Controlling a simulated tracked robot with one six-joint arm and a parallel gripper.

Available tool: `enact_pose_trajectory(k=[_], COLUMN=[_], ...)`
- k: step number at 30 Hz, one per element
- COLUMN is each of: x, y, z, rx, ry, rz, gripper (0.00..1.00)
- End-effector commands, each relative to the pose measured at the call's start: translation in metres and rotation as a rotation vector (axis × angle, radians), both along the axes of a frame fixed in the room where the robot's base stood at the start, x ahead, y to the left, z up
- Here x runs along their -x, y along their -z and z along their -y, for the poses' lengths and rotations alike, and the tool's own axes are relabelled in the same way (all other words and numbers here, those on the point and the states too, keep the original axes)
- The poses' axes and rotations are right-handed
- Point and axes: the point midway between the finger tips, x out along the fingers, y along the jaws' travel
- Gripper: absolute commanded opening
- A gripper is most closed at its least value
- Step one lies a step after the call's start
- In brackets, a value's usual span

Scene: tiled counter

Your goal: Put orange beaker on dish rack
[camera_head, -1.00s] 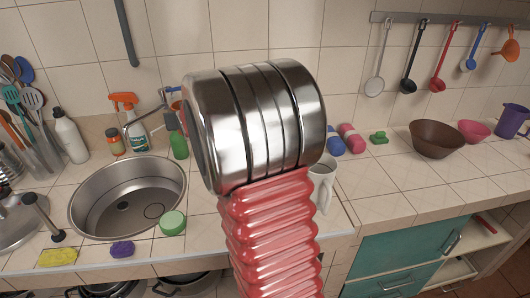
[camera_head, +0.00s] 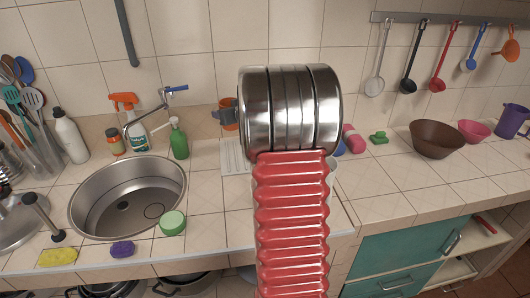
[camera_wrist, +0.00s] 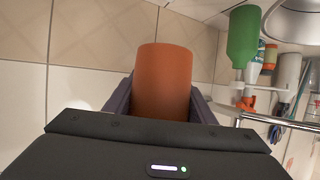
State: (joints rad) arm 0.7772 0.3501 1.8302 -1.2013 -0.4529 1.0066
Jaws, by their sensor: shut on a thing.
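The orange beaker (camera_wrist: 163,80) is between the two dark fingers of my gripper (camera_wrist: 162,100) in the wrist view. My gripper is shut on it. In the head view the beaker (camera_head: 231,117) shows only in part at the left of my arm, with a bit of my gripper beside it. The white slatted dish rack (camera_head: 235,157) lies on the counter below the beaker in that picture. Its right part is hidden behind my arm. The beaker appears above and apart from the rack, though the exact height is hard to tell.
A green pump bottle (camera_head: 179,139) and a spray bottle (camera_head: 136,126) stand left of the rack by the sink (camera_head: 125,200). A green tub (camera_head: 173,222) sits at the sink's edge. A brown bowl (camera_head: 436,138) stands to the right.

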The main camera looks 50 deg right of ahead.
Motion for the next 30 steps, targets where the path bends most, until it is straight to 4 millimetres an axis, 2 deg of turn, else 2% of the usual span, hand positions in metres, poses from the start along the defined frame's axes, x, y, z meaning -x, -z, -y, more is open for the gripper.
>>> enact_pose_trajectory(k=[1, 6, 19, 30], x=[0.009, 0.024, 0.025, 0.025], y=[0.006, 0.016, 0.021, 0.073], z=[0.012, 0.028, 0.029, 0.028], rx=[-0.002, 0.001, 0.0, -0.001], ry=[0.002, -0.008, -0.011, -0.012], rz=[-0.001, 0.0, -0.001, -0.001], gripper=[0.16, 0.16, 0.16, 0.16])
